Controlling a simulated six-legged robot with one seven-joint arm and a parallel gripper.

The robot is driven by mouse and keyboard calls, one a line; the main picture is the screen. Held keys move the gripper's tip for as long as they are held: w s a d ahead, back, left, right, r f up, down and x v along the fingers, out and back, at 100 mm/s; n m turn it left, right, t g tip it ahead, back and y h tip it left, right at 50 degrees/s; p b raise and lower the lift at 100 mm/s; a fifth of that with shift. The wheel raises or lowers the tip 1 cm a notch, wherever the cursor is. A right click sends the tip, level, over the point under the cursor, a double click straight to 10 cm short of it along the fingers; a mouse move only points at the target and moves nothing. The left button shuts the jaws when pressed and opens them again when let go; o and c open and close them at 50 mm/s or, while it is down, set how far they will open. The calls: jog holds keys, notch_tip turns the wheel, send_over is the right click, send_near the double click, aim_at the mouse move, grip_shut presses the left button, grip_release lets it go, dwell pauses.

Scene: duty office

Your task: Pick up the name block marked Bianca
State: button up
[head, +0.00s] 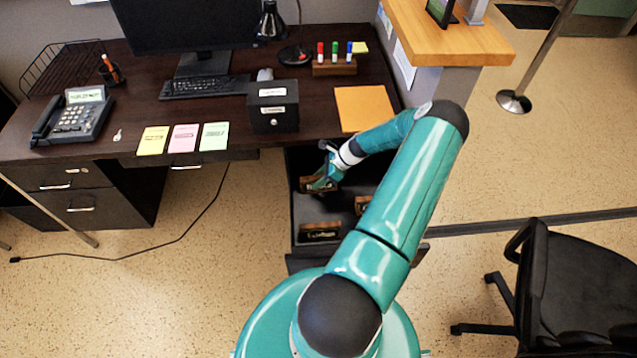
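Several wooden name blocks are in the open dark drawer (307,262) below the desk's right side. One block (307,185) is at the back left, one (320,231) at the front left, and one (362,204) at the right, partly hidden by my arm. Their lettering is too small to read, so I cannot tell which is marked Bianca. My gripper (322,183) is down in the drawer at the back left block, overlapping it in the picture. Whether its fingers are open or shut on that block is not clear.
The desk (225,100) above the drawer holds a black box (272,106), an orange folder (364,108), coloured note pads, a marker stand (334,67) and a phone (75,115). A black chair (575,290) stands at the right.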

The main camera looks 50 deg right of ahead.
jog(key=c, duration=0.4)
